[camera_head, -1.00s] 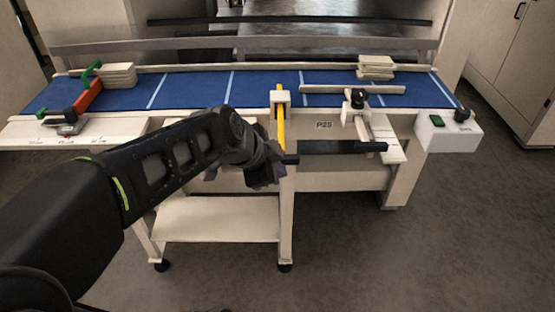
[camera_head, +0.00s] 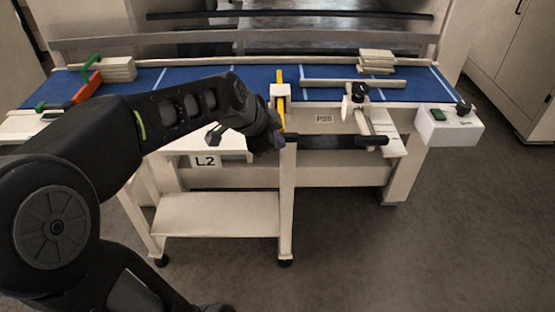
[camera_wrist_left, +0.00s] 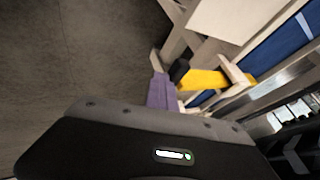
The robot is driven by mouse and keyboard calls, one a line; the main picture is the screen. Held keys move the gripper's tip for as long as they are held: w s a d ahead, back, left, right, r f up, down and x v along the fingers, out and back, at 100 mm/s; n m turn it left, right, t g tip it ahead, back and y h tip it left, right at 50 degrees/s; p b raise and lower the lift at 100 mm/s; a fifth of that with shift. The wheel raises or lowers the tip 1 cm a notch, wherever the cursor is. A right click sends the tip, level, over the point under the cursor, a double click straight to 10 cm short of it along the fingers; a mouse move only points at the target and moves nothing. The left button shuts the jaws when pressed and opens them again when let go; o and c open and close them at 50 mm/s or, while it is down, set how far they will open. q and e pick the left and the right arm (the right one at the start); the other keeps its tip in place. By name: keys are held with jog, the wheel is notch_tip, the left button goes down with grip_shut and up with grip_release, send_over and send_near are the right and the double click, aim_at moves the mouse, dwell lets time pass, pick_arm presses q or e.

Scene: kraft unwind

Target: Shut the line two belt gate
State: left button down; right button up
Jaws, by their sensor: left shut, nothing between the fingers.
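A yellow lever bar (camera_head: 281,90) stands in a pale bracket (camera_head: 280,92) at the front edge of the blue belt, and seems to be the gate's bar. In the left wrist view the yellow bar (camera_wrist_left: 205,79) ends in a black grip (camera_wrist_left: 180,70). My left gripper (camera_head: 274,144) is at the bar's lower end, just left of the post. Its purple fingers (camera_wrist_left: 162,90) are shut and empty, close beside the black grip; I cannot tell whether they touch it. An "L2" label (camera_head: 205,162) is on the frame behind my arm. My right gripper is not in view.
A green-button box (camera_head: 448,126) is at the right end. Stacks of pale boards (camera_head: 376,60) lie on the belt (camera_head: 200,76). A low shelf (camera_head: 218,215) sits below.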

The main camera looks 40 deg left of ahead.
aim_at(280, 103)
pick_arm(q)
jog(key=w+a, duration=0.7)
jog(key=w, duration=0.2)
jog(key=shift+w+a, duration=0.15)
jog(key=shift+w, duration=0.05)
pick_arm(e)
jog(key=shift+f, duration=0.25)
pick_arm(q)
jog(key=shift+r, duration=0.2)
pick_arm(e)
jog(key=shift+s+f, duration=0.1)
